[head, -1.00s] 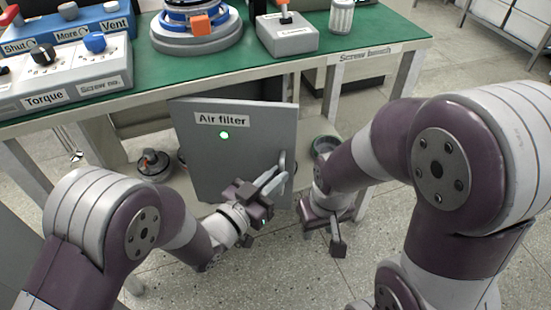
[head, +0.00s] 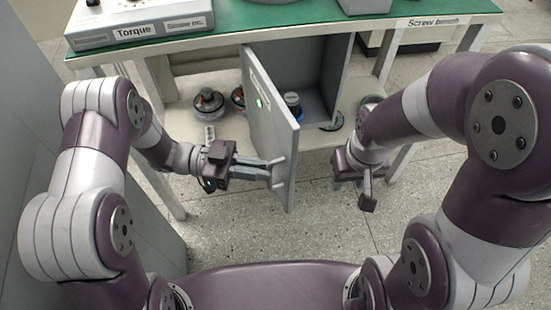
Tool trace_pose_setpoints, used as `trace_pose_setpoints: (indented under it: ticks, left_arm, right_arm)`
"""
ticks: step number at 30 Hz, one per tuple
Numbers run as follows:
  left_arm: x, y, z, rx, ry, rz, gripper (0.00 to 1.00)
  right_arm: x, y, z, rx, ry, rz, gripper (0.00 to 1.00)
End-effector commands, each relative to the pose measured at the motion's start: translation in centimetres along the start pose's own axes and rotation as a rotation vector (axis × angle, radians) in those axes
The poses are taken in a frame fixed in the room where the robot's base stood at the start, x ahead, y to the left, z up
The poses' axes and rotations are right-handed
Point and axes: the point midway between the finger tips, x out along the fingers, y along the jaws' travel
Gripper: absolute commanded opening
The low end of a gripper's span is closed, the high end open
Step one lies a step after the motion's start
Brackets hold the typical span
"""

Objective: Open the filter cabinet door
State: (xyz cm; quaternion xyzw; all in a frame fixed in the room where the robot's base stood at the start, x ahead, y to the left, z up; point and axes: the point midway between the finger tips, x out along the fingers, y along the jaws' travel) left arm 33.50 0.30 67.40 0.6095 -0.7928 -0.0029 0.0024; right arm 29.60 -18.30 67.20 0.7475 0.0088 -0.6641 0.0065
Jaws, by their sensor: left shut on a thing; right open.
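The grey filter cabinet door (head: 268,125) stands swung well out from the cabinet (head: 335,85) under the bench, showing the inside. A small green light (head: 259,103) is on its outer face. My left gripper (head: 270,172) is shut on the door handle (head: 279,171) near the door's free edge. My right gripper (head: 360,185) is open and empty, to the right of the door and in front of the cabinet. Inside the cabinet, a dark round item with a blue part (head: 293,105) shows partly behind the door.
The green-topped screw bench (head: 270,15) stands above, with the Torque box (head: 140,28) at its left. Dark round parts (head: 208,102) sit on the lower shelf left of the door. A bench leg (head: 397,165) is right of my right gripper. The floor in front is clear.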

Motion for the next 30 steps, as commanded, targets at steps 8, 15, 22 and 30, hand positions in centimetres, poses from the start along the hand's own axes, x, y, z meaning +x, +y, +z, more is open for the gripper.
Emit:
trace_pose_setpoints:
  ticks: [8, 15, 22, 30]
  left_arm:
    - [-2.6, 0.6, -0.2, 0.001, 0.001, 0.032, 0.00]
    - [-3.5, 0.6, -0.1, 0.003, 0.000, 0.030, 0.00]
    - [-3.7, 0.6, -0.1, 0.005, 0.000, 0.028, 0.00]
    - [-3.6, 0.6, -0.2, 0.006, 0.000, 0.028, 0.38]
  right_arm:
    - [-1.1, 0.0, -0.1, 0.000, 0.000, 0.000, 0.43]
    - [-1.3, 0.0, -0.2, 0.000, 0.000, 0.000, 0.43]
    - [-1.3, 0.0, -0.2, 0.000, 0.000, 0.000, 0.43]
    - [-1.3, 0.0, -0.2, 0.000, 0.000, 0.000, 0.43]
